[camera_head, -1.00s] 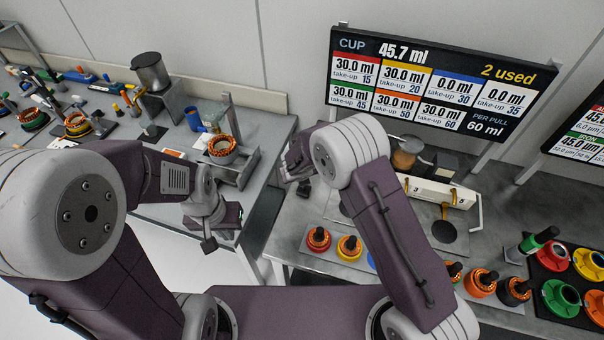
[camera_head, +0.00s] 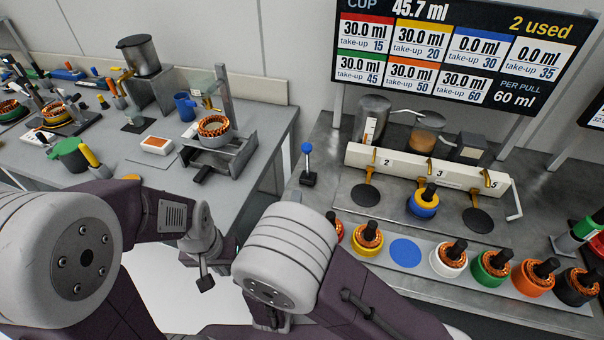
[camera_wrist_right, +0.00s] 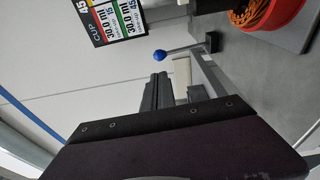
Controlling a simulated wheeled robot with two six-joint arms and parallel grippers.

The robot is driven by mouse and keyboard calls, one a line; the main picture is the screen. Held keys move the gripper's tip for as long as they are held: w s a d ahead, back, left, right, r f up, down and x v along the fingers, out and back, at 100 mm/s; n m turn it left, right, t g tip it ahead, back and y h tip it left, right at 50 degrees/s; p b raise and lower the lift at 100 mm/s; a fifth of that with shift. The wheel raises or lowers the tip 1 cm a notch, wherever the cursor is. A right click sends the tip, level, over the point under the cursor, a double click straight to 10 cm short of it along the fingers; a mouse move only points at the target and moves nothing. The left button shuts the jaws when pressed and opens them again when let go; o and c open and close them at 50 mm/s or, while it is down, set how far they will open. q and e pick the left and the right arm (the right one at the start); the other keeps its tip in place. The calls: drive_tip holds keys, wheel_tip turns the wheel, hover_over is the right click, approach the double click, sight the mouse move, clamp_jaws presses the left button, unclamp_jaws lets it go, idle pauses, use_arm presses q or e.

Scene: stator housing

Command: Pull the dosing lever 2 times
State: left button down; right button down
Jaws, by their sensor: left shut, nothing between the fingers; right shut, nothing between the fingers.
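The dosing lever (camera_head: 308,166) stands upright on a small black base, with a blue ball on top, left of the dosing rail on the right bench. It also shows in the right wrist view (camera_wrist_right: 180,50), beyond the fingers and apart from them. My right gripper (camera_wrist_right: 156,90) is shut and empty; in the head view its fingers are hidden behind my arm. My left gripper (camera_head: 205,281) is shut and empty, pointing down in front of the left bench. The display (camera_head: 450,60) reads cup 45.7 ml, 2 used, per pull 60 ml.
A white numbered rail (camera_head: 428,170) has a blue-yellow stator (camera_head: 423,204) at its middle station. A row of coloured stators lies in front, with a bare blue disc (camera_head: 405,252). The bench around the lever is clear.

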drive_tip(key=p, duration=0.3)
approach(306, 151)
drive_tip(key=w, duration=0.6)
drive_tip(key=shift+d+r, duration=0.15)
drive_tip(key=shift+d, duration=0.25)
drive_tip(key=shift+w, duration=0.4)
